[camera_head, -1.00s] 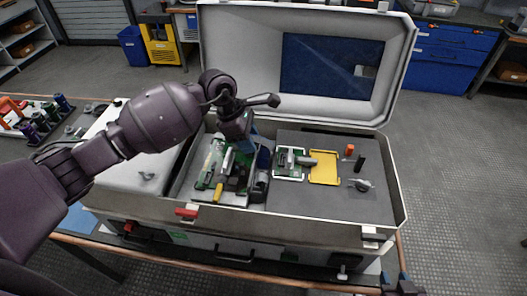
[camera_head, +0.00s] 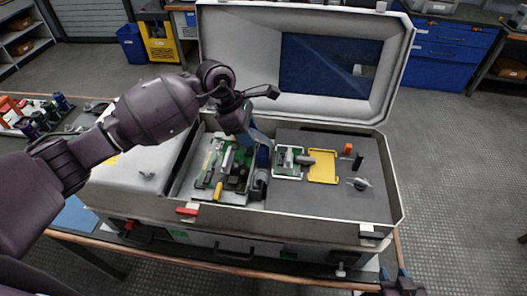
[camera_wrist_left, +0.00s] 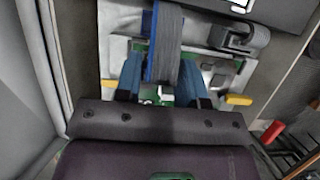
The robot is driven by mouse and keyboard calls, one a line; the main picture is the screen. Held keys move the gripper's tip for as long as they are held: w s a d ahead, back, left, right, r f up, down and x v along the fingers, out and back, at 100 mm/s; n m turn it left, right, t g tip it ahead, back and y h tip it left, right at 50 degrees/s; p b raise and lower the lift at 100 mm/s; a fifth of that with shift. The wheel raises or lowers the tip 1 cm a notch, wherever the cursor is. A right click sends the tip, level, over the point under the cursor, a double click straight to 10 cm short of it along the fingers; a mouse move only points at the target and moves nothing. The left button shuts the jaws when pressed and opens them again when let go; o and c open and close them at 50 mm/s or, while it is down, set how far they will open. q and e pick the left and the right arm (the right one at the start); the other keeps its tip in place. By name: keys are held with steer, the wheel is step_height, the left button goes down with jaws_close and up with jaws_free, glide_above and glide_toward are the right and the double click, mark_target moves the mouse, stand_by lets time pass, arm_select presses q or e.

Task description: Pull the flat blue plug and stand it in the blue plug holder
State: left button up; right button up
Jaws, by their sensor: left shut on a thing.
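My left gripper (camera_head: 257,138) reaches down into the open case over the green board. In the left wrist view the blue fingers of my left gripper (camera_wrist_left: 160,84) are shut on the plug at the end of a flat grey ribbon with a blue edge (camera_wrist_left: 165,45). The fingers and ribbon partly hide the plug. A small white part (camera_wrist_left: 166,97) shows between the fingers. I cannot single out the blue plug holder; a rack at the far left holds several coloured pieces, one of them blue (camera_head: 62,102). My right gripper (camera_head: 397,283) is at the bottom right, fingers apart, empty.
The case's raised lid (camera_head: 230,50) stands behind the arm. Its front wall (camera_head: 240,212) and side walls surround the boards. A yellow tray (camera_head: 323,167), an orange piece (camera_head: 348,149) and a black piece (camera_head: 357,162) are on the right half.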

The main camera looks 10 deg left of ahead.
mark_target(267, 151)
arm_select(q)
steer(key=shift+d, duration=0.2)
arm_select(e)
steer(key=shift+f, duration=0.1)
arm_select(q)
steer(key=shift+d+b, duration=0.9)
steer(key=shift+d, duration=0.95)
arm_select(e)
steer(key=shift+f, duration=0.75)
